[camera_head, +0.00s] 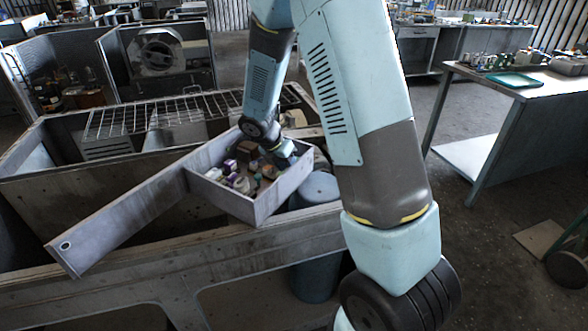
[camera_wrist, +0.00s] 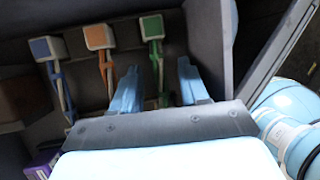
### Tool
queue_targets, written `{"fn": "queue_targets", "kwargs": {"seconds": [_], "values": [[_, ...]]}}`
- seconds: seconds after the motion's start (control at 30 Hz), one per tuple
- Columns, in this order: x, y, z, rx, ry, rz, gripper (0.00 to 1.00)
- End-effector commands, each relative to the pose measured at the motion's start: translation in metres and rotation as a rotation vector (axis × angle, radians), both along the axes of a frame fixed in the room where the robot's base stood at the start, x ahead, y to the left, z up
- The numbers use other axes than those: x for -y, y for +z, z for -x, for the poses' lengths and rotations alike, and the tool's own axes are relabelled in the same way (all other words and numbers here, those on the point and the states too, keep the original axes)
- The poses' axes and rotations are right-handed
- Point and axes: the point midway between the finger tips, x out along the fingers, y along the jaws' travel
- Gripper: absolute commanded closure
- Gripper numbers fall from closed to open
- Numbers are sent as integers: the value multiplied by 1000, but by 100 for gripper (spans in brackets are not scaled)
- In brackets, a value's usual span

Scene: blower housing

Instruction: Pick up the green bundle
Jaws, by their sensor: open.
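The green bundle (camera_wrist: 154,28) shows in the wrist view, with a square green and pale head and thin green strands running down from it. My gripper (camera_wrist: 159,68) is open, with one light-blue finger on each side of the strands. I cannot tell whether a finger touches them. In the head view my gripper (camera_head: 284,154) is low in the right end of a grey open-topped tray (camera_head: 257,211). The green bundle cannot be made out clearly there, and my arm covers part of the tray.
An orange bundle (camera_wrist: 98,38) and a blue bundle (camera_wrist: 46,47) lie left of the green one. A brown block (camera_wrist: 22,98) and a purple item (camera_wrist: 40,163) are farther left. The tray wall (camera_wrist: 212,40) stands close to the right finger. A blue-grey drum (camera_head: 316,187) stands beside the tray.

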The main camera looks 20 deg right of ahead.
Motion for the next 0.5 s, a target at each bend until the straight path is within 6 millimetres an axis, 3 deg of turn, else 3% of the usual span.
{"fn": "queue_targets", "kwargs": {"seconds": [0.17,0.5], "values": [[0,0,0,0,1,0,57],[-1,0,0,-1,2,0,89]]}}
